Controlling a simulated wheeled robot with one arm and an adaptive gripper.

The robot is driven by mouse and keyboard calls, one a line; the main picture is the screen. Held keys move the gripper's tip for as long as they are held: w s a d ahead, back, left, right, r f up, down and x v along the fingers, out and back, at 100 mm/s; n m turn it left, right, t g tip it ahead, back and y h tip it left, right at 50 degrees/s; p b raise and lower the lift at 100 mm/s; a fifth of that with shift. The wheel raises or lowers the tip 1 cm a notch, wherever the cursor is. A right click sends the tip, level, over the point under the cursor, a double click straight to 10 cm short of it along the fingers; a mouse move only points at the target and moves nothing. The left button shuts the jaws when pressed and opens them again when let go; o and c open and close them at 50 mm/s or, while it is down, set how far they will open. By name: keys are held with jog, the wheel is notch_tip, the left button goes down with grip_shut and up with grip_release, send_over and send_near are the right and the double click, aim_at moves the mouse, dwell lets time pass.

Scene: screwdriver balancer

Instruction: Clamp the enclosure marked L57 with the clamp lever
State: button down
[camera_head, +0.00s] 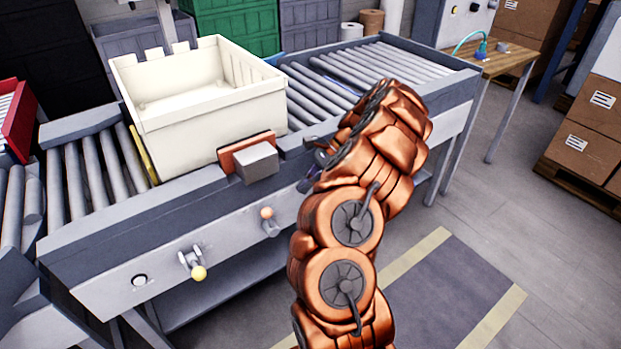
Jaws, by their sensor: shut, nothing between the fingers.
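A cream open-topped box (190,125) sits on the roller conveyor; no L57 mark is readable on it, so I cannot tell if it is the enclosure. An orange plate with a grey block (256,162) stands at its front, close to or touching the wall. On the conveyor's front panel are a lever with a yellow knob (194,264) and a smaller one with an orange knob (268,221); neither is labelled. My gripper (309,183) is mostly hidden behind my copper-coloured arm, right of the orange-knobbed lever. It is shut and apart from both levers.
The conveyor (370,70) has bare rollers right of the box, and a yellow strip (143,153) at the box's left. A red bin (18,122) is at far left. A wooden table (500,62) and cartons (585,135) stand at right. Open floor lies in front.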

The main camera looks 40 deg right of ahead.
aim_at(269, 221)
jog(key=shift+w+a+f, duration=0.45)
jog(key=shift+a+f, duration=0.25)
jog(key=shift+a, duration=0.5)
jog(key=shift+w+a+f, duration=0.4)
jog(key=shift+a+f, duration=0.3)
jog(key=shift+a, duration=0.55)
jog(key=shift+w+a+f, duration=0.45)
jog(key=shift+a+f, duration=0.25)
jog(key=shift+a, duration=0.5)
jog(key=shift+p, duration=0.3)
